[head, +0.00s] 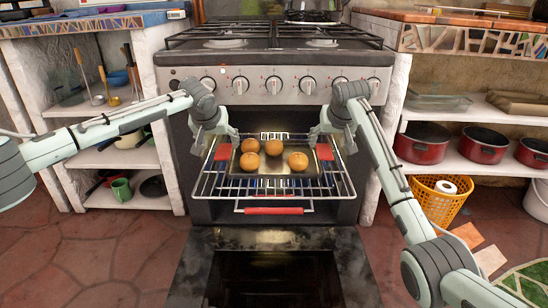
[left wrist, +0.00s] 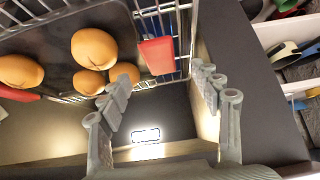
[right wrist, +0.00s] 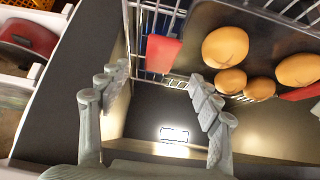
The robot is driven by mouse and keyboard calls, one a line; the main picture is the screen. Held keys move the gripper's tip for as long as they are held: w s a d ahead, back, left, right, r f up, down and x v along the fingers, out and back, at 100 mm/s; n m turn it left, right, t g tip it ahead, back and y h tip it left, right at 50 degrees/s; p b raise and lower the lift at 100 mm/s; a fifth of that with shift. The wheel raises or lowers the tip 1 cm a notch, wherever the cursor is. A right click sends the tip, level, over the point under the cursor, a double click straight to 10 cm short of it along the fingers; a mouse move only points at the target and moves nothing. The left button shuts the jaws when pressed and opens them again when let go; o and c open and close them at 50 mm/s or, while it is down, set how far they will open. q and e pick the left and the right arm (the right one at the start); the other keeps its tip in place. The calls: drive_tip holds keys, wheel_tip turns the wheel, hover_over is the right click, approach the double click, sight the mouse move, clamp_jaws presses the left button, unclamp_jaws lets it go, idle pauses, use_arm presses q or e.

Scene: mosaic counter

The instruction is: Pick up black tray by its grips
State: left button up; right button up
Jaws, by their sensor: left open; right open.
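The black tray (head: 263,184) lies on the wire rack pulled out of the oven, with several round brown buns (head: 298,161) on it. Its red grips are at its left (head: 222,152) and right (head: 324,152) sides. My left gripper (head: 222,138) is open and empty near the left grip, which also shows in the left wrist view (left wrist: 157,55) beyond the fingertips. My right gripper (head: 327,138) is open and empty near the right grip, which also shows in the right wrist view (right wrist: 162,53). Neither gripper appears to touch a grip.
The rack (head: 300,190) has a red front bar (head: 273,211). The oven door (head: 272,270) is folded down in front. The stove top (head: 275,38) and knobs are above. Shelves with pots (head: 484,143) stand at right, shelves with utensils at left. A yellow basket (head: 437,200) stands at right.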

sight(223, 150)
use_arm(q)
drive_tip(key=shift+x, duration=3.9)
use_arm(e)
drive_tip(key=shift+x, duration=3.9)
use_arm(q)
drive_tip(key=shift+c, duration=0.3)
use_arm(e)
drive_tip(key=shift+c, duration=0.3)
use_arm(q)
clamp_jaws()
use_arm(e)
clamp_jaws()
use_arm(q)
drive_tip(key=shift+r, duration=0.1)
use_arm(e)
drive_tip(key=shift+r, duration=0.1)
